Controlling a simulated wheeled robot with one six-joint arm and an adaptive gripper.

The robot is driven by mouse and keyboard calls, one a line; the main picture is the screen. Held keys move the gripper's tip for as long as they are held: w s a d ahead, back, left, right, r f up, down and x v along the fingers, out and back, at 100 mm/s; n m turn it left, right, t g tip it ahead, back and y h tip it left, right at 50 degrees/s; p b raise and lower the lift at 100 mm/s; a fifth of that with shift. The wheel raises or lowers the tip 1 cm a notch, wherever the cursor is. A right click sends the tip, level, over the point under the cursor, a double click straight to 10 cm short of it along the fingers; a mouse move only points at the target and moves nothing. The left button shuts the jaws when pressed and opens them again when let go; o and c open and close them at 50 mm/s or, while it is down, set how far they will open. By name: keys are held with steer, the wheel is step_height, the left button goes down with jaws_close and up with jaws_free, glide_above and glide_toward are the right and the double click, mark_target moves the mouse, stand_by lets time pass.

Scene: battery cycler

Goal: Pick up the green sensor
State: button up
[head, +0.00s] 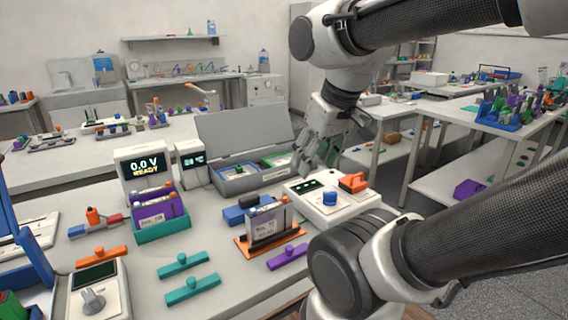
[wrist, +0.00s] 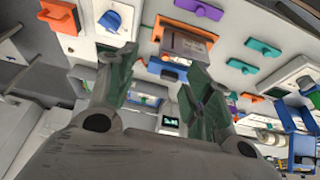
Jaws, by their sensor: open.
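Green pieces lie in the open grey case (head: 240,186) on the bench; one green piece (head: 238,171) is in its left part and another (head: 277,158) in its right part. I cannot tell for sure which is the sensor. In the wrist view, a green piece (wrist: 146,100) shows partly between my fingers, farther back. My gripper (head: 317,162) is open and empty, pointing down above the bench by the right end of the case. Its two fingers stand apart in the wrist view (wrist: 152,66).
A white device with a blue knob (head: 329,199) and orange block (head: 353,182) stands below my gripper. A grey module on an orange base (head: 270,229), teal clips (head: 193,289), a purple clip (head: 288,257) and a display reading 0.0 V (head: 141,166) share the bench. The raised lid (head: 243,129) stands behind the case.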

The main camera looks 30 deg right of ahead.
steer(key=n+g+y, duration=0.1)
steer(key=n+g, duration=0.4)
steer(key=n, duration=0.6)
glide_above(239, 166)
steer(key=s+d, duration=0.2)
steer(key=d, duration=0.1)
step_height(239, 166, down, 12)
steer(key=shift+s+a+f, duration=0.1)
steer(key=shift+a+f, duration=0.05)
steer(key=shift+f, duration=0.05)
steer(key=a+f+n, duration=0.1)
steer(key=n, duration=0.1)
steer(key=w+f+n, duration=0.1)
steer(key=f+n, duration=0.1)
steer(key=w+a+f+n, duration=0.1)
steer(key=n, duration=0.2)
steer(key=shift+a+f+t+y, duration=0.3)
steer(key=shift+f+t+y, duration=0.05)
steer(key=shift+t+y, duration=0.05)
